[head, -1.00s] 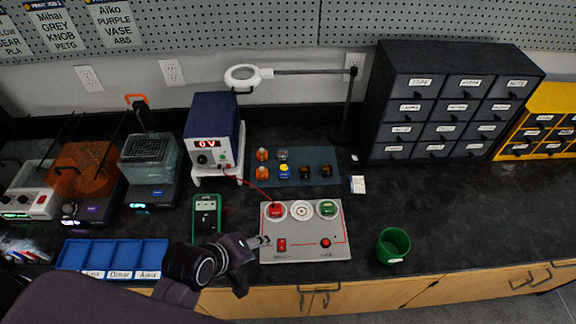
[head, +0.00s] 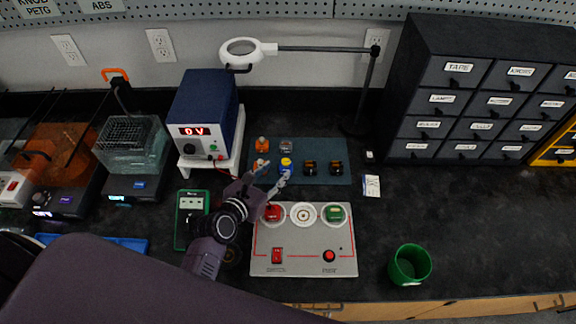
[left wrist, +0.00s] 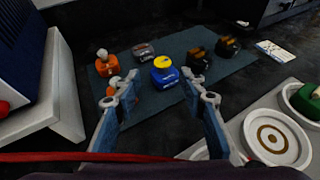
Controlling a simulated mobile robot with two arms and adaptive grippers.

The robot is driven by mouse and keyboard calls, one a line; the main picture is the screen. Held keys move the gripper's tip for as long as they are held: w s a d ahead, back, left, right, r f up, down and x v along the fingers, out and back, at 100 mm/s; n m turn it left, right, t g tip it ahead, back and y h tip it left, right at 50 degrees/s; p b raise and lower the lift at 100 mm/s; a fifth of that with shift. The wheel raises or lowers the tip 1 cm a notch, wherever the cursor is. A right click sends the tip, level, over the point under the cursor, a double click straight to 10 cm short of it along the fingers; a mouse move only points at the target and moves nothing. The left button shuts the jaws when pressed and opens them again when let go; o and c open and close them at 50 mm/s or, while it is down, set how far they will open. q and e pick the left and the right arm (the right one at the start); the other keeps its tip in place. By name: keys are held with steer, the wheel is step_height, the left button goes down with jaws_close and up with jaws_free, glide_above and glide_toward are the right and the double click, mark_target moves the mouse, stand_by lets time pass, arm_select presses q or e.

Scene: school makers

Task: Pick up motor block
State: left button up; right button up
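Several small blocks sit on a dark blue-grey mat (head: 322,148). One is blue with a yellow top (head: 286,163); it also shows in the left wrist view (left wrist: 164,74). A grey block with a clear top (head: 287,146) and orange blocks (head: 263,144) stand around it, with two black blocks with copper-coloured tops (head: 310,168) to its right. No label shows which is the motor block. My left gripper (head: 273,174) is open and empty at the mat's near left edge. In the left wrist view its fingers (left wrist: 155,94) frame the blue block, which lies just beyond the tips. My right gripper is out of view.
A grey switch board (head: 300,265) with round sockets lies in front of the mat. A power supply (head: 205,120) and green meter (head: 190,203) stand left. A red wire (left wrist: 80,157) crosses below the fingers.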

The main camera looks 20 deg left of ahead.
mark_target(284, 165)
arm_select(q)
steer(key=shift+x, duration=1.35)
steer(key=shift+p+x, duration=0.4)
steer(key=shift+x, duration=1.7)
steer(key=shift+d+r, duration=0.1)
steer(key=shift+d, duration=0.1)
steer(key=shift+c, duration=0.2)
steer(key=c, duration=0.8)
